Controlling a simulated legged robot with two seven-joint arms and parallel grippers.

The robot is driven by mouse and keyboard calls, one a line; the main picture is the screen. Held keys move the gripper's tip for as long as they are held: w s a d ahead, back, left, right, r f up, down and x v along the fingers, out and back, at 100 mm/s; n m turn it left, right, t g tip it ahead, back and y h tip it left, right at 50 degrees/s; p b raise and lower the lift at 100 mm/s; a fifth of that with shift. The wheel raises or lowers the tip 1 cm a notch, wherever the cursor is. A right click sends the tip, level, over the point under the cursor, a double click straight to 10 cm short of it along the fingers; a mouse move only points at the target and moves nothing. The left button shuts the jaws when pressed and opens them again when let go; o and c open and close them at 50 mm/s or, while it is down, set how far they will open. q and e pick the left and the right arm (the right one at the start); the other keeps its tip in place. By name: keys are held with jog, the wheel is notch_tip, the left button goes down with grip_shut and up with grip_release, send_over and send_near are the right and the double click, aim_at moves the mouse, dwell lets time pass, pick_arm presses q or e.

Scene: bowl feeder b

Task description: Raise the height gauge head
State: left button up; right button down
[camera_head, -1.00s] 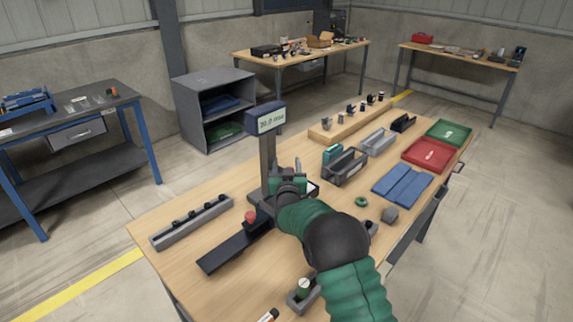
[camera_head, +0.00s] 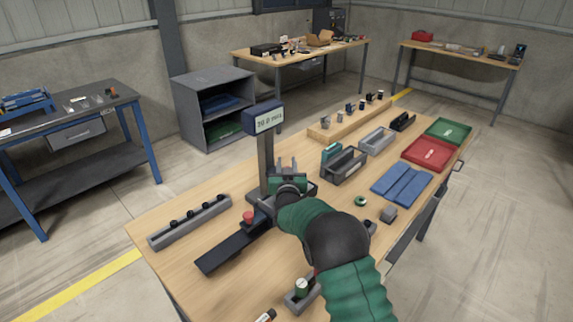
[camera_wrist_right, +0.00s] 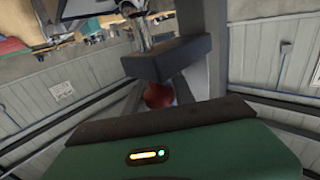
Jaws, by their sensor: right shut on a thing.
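The height gauge stands on the bench with a dark post (camera_head: 266,165) and a display (camera_head: 268,119) on top reading about 30 mm. Its long dark base (camera_head: 232,245) carries a red knob (camera_head: 248,217). My right gripper (camera_head: 287,167) is beside the post, fingers pointing up, shut on the height gauge head, which is mostly hidden in the head view. In the wrist view the dark head block (camera_wrist_right: 168,60) is close ahead with a metal rod, and the red knob (camera_wrist_right: 158,95) shows past it. My left gripper is not in view.
A dark grey bin (camera_head: 345,166) stands close right of my gripper. A grey rail with black pegs (camera_head: 190,222) lies left. Blue cloths (camera_head: 402,184), a red tray (camera_head: 428,153) and a green tray (camera_head: 450,131) lie right. A green part in a holder (camera_head: 302,288) is at the front.

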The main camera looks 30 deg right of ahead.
dwell(0.8)
notch_tip(320, 180, up, 5)
jog(key=shift+f+p, duration=0.15)
jog(key=shift+p, duration=0.8)
jog(key=c, duration=1.1)
grip_release()
jog(key=shift+o, duration=0.2)
jog(key=shift+a+f, duration=0.1)
